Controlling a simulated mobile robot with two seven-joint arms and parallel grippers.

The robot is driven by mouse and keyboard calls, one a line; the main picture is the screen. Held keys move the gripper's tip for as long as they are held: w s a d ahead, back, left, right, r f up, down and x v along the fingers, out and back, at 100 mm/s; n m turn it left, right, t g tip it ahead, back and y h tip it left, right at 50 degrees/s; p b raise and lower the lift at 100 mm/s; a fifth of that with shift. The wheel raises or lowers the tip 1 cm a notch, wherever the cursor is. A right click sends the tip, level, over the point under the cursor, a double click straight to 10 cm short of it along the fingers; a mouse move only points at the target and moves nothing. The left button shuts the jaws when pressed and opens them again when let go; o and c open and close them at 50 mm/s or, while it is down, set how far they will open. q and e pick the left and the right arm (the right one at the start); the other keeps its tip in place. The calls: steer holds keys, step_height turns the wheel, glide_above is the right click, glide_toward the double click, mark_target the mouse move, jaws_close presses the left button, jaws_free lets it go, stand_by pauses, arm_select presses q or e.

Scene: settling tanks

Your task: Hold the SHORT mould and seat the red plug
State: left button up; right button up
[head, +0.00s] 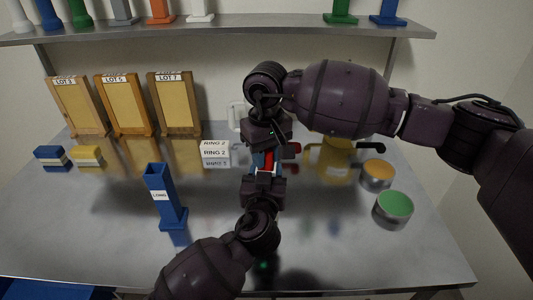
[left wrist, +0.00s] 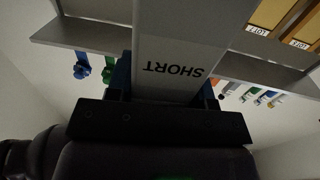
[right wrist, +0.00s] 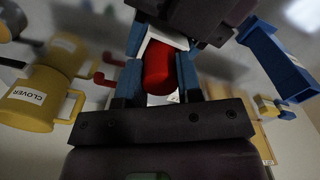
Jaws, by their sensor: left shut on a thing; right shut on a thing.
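The SHORT mould, a pale square column, is upside down in the left wrist view (left wrist: 180,45), its label facing the camera. My left gripper (head: 264,178) is shut on it, blue finger pads on both sides. The red plug (right wrist: 158,68) is between the blue pads of my right gripper (right wrist: 160,82), which is shut on it. In the right wrist view the plug lies over the mould's white rim (right wrist: 152,42). I cannot tell how deep it sits in the mouth. In the head view both grippers meet at mid-table and mostly hide the mould and plug (head: 270,160).
A blue LONG mould (head: 163,195) stands left of my grippers. A yellow mug (head: 335,160), an orange-topped tin (head: 377,174) and a green-topped tin (head: 394,208) are right. A RING 2 box (head: 215,154) and framed boards (head: 127,105) are behind. The front left table is clear.

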mark_target(266, 152)
steer(key=shift+f, duration=0.1)
steer(key=o, duration=0.9)
step_height(266, 152, up, 12)
steer(key=shift+r, duration=0.15)
stand_by(0.3)
arm_select(q)
steer(key=o, duration=1.2)
